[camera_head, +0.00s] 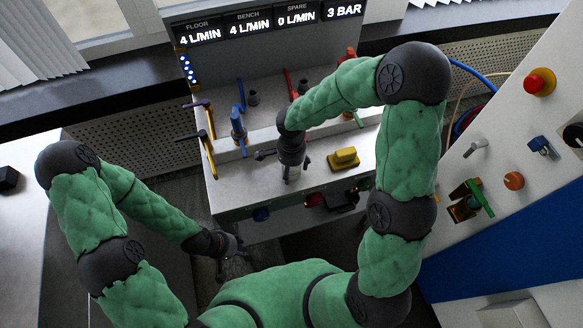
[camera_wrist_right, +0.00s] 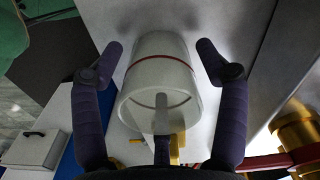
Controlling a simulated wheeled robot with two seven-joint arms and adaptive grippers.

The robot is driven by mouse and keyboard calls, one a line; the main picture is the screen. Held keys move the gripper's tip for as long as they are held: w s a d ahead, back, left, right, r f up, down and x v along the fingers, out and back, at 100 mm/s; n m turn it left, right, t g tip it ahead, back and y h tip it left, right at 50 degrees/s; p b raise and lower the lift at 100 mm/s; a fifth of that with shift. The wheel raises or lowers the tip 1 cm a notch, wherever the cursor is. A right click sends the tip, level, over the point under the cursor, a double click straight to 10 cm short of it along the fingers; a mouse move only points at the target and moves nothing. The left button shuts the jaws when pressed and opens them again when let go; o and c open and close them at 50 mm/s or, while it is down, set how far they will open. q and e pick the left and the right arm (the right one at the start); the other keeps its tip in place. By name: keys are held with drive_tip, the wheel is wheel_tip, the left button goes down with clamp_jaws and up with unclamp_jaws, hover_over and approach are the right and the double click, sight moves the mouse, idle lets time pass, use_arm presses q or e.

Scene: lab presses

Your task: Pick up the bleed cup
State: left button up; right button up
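The bleed cup (camera_wrist_right: 158,85) is a pale grey-white cup with a thin red line around it. In the right wrist view it stands between the two fingers of my right gripper (camera_wrist_right: 160,52), with a gap showing at the fingertips. In the head view my right gripper (camera_head: 286,163) is over the front bench top, and the cup is mostly hidden under it, only a pale part (camera_head: 292,173) showing. The right gripper looks open around the cup. My left gripper (camera_head: 234,256) hangs low and empty in front of the bench, with its fingers apart.
A yellow block (camera_head: 344,158) sits on the bench top right of the cup. Blue (camera_head: 237,126) and yellow-handled (camera_head: 207,140) valves stand to the left. A panel with a red button (camera_head: 539,82) and a green lever (camera_head: 478,198) slopes at the right.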

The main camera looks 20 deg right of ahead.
drive_tip(key=c, duration=0.7)
drive_tip(key=shift+r, duration=0.5)
wheel_tip(320, 180, up, 2)
drive_tip(key=shift+r+p, duration=0.15)
drive_tip(key=shift+p, duration=0.65)
drive_tip(key=s+r+p, duration=0.4)
drive_tip(key=s+r, duration=0.6)
drive_tip(key=s, duration=0.4)
drive_tip(key=shift+w+d+f+n, duration=0.1)
drive_tip(key=shift+w+d+n, duration=0.75)
drive_tip(key=shift+w+n, duration=1.85)
drive_tip(key=shift+w+d+n, duration=0.9)
drive_tip(key=shift+w+n, duration=0.65)
drive_tip(key=shift+w, duration=2.25)
drive_tip(key=shift+w+d+f+n, duration=0.1)
drive_tip(key=shift+w+d+n, duration=0.75)
drive_tip(key=shift+w+n, duration=1.85)
